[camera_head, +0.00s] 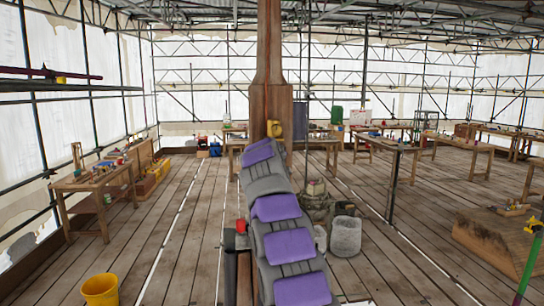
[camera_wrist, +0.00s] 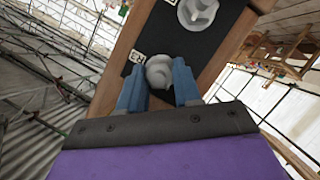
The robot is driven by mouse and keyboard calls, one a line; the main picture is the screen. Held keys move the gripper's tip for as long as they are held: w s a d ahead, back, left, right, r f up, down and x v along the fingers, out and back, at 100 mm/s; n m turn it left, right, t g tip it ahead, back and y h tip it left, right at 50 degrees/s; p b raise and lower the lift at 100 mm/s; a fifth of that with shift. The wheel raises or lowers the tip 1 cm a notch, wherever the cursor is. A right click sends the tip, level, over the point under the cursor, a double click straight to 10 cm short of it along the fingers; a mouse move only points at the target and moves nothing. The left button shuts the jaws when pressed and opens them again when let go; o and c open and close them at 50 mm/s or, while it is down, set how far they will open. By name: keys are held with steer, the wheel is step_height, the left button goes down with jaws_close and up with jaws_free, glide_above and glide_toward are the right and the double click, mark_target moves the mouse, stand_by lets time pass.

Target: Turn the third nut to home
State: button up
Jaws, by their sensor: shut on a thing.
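My gripper (camera_wrist: 159,80) has two blue fingers shut on a grey rounded nut (camera_wrist: 158,68), one finger on each side. The nut sits at a black plate (camera_wrist: 200,45) on a brown timber post (camera_wrist: 232,48). A second, larger grey round fitting (camera_wrist: 197,11) is on the same plate, beyond the held nut. I cannot tell the nut's turn angle, and its lower part is hidden by my gripper. In the head view the post (camera_head: 270,60) rises at the centre, and my arm covers its lower part and the nuts.
Small black-and-white tags (camera_wrist: 137,57) mark the plate. A yellow bucket (camera_head: 100,290) stands front left.

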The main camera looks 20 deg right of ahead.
steer(key=shift+d+f+m+t+y+p, duration=0.1)
steer(key=shift+m+t+y+p, duration=0.15)
steer(key=shift+m+y+p, duration=1.45)
steer(key=shift+d+f+m+t+y+p, duration=0.1)
steer(key=shift+m+t+y+p, duration=0.3)
steer(key=shift+m+y, duration=1.5)
steer(key=shift+m+h, duration=0.6)
steer(key=shift+m, duration=0.1)
steer(key=o, duration=0.7)
steer(key=shift+o, duration=1.4)
steer(key=shift+w+d, duration=0.1)
steer(key=shift+o, duration=0.3)
steer(key=shift+r, duration=0.15)
steer(key=shift+s, duration=0.2)
